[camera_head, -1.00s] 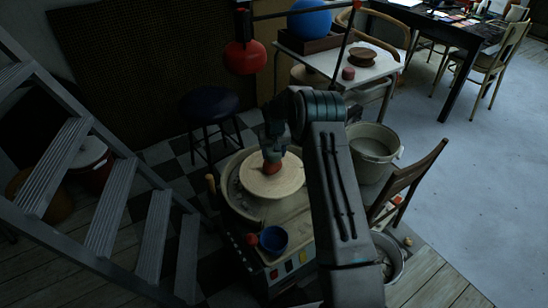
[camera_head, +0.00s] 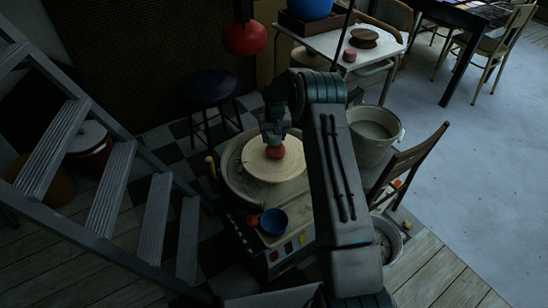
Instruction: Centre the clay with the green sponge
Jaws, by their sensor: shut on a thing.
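The reddish-brown clay lump (camera_head: 275,151) sits on the pale round wheel head (camera_head: 277,173), towards its far side in the head view. My gripper (camera_head: 273,138) points down at the clay from above, close to its top; whether they touch is unclear. The fingers are shut on a small dark grey-green piece that appears to be the green sponge, mostly hidden by the fingers and hard to make out. My arm comes in from the lower right and covers the right side of the wheel.
A blue bowl (camera_head: 273,221) and a small red ball-like thing (camera_head: 252,222) stand at the wheel's near edge. A grey bucket (camera_head: 373,137) and wooden chair (camera_head: 404,169) are on the right. A stool (camera_head: 210,87) stands behind, a stepladder (camera_head: 104,210) left.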

